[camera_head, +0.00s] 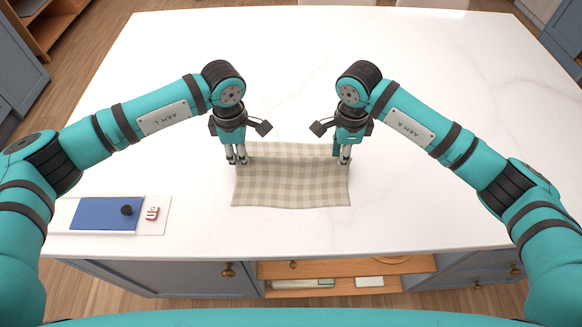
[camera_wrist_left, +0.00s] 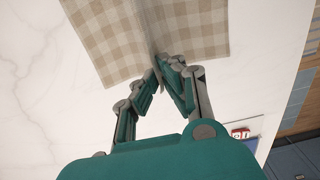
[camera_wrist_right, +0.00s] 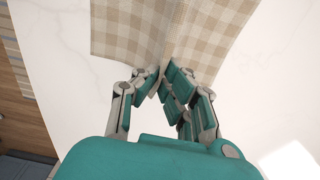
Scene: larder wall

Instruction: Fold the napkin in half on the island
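The beige checkered napkin (camera_head: 291,186) lies on the white island top (camera_head: 440,90). A crease or raised ridge runs across it between my two grippers, with a paler strip behind. My left gripper (camera_head: 237,161) is at the napkin's left side, its fingers closed on a pinch of cloth, seen in the left wrist view (camera_wrist_left: 163,66). My right gripper (camera_head: 345,161) is at the right side, also closed on a pinch of cloth, and the gathered cloth rises between its fingertips in the right wrist view (camera_wrist_right: 163,75). The fingers hide the cloth's pinched bits.
A blue board or book (camera_head: 104,214) with a small dark knob on it lies on a pale sheet at the front left, beside a small red and white item (camera_head: 152,213). An open wooden shelf (camera_head: 345,276) is below the front edge. The rest of the top is clear.

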